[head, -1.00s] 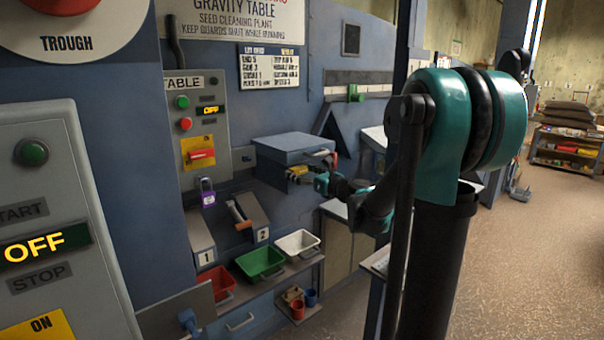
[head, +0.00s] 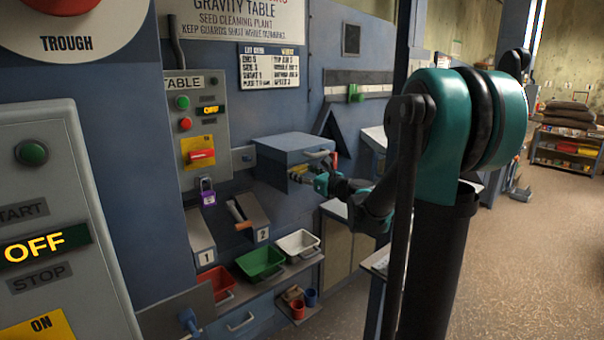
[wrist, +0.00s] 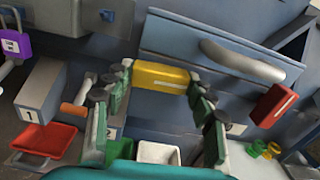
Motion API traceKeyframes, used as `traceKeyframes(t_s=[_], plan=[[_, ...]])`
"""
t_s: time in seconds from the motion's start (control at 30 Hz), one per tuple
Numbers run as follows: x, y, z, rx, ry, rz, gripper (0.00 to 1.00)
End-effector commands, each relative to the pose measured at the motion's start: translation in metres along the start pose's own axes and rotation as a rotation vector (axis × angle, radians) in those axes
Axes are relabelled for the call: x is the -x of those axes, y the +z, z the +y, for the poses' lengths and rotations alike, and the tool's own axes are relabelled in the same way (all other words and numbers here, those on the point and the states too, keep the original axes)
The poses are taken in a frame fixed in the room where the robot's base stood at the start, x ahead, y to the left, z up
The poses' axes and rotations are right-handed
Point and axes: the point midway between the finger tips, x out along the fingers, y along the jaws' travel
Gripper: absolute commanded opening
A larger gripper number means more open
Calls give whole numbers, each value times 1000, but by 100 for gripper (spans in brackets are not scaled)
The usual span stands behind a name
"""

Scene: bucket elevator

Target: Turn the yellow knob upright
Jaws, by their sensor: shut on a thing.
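The yellow knob (wrist: 160,77) is a block with a pale line along it, on the blue-grey front below a drawer-like box. In the wrist view it lies nearly level across the picture, tilting slightly down to the right. My gripper (wrist: 158,82) has one finger at each end of the knob and is shut on it. In the head view my gripper (head: 305,176) reaches the front of the blue box (head: 290,143), and the fingers largely hide the knob.
A red knob (wrist: 273,105) sits tilted to the right of the yellow one, under a grey handle (wrist: 240,62). Red (head: 217,284), green (head: 260,262) and white (head: 298,243) bins stand below. A purple padlock (head: 207,192) hangs at the left.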

Motion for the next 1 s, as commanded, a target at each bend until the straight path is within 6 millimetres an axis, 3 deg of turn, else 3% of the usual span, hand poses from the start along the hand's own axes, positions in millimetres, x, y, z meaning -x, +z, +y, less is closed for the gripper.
traceKeyframes(t_s=[1.0], plan=[[0, 0, 0, 900, 0, 0, 26]])
